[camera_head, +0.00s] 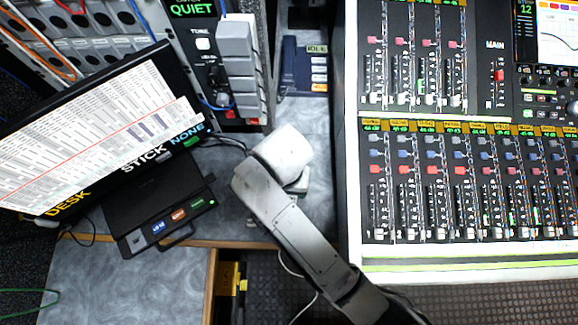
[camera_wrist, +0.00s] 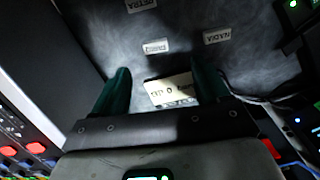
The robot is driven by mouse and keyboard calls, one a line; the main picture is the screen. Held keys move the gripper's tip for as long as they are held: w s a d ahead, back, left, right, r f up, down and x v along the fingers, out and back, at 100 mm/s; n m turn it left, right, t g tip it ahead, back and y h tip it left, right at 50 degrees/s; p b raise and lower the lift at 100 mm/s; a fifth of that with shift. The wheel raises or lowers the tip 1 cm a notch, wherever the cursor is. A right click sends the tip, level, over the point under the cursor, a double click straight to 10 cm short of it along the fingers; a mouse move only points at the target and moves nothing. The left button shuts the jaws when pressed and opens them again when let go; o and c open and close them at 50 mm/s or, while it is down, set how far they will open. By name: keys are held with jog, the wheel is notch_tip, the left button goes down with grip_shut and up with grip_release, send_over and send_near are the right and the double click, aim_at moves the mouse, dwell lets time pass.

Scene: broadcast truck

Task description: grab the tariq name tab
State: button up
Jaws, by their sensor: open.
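In the wrist view my gripper (camera_wrist: 165,70) is open, with one dark teal finger on each side. A pale, wider label (camera_wrist: 172,90) lies between the fingers, partly shaded; I cannot read a name on it. Beyond the fingertips, small pale name tabs lie on the dark grey surface: one in the middle (camera_wrist: 155,45) with unclear lettering, one reading NADIA (camera_wrist: 217,36) at right, and one reading PETRA (camera_wrist: 142,5) at the top. No tab legibly reads TARIQ. In the head view my arm covers the gripper and the tabs.
A mixing console (camera_head: 460,250) fills the right side of the head view. A tilted screen (camera_head: 100,130) stands at left, above a dark box with coloured buttons (camera_head: 160,215). A keypad unit (camera_head: 304,70) sits behind my arm. Grey desk (camera_head: 320,140) shows beside the arm.

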notch_tip(320, 180, down, 4)
jog(key=shift+d+f, duration=0.25)
jog(key=shift+f, duration=1.1)
jog(key=shift+d+f, duration=0.2)
jog(key=shift+f, duration=1.1)
jog(key=c, duration=1.1)
jog(key=shift+r, duration=0.1)
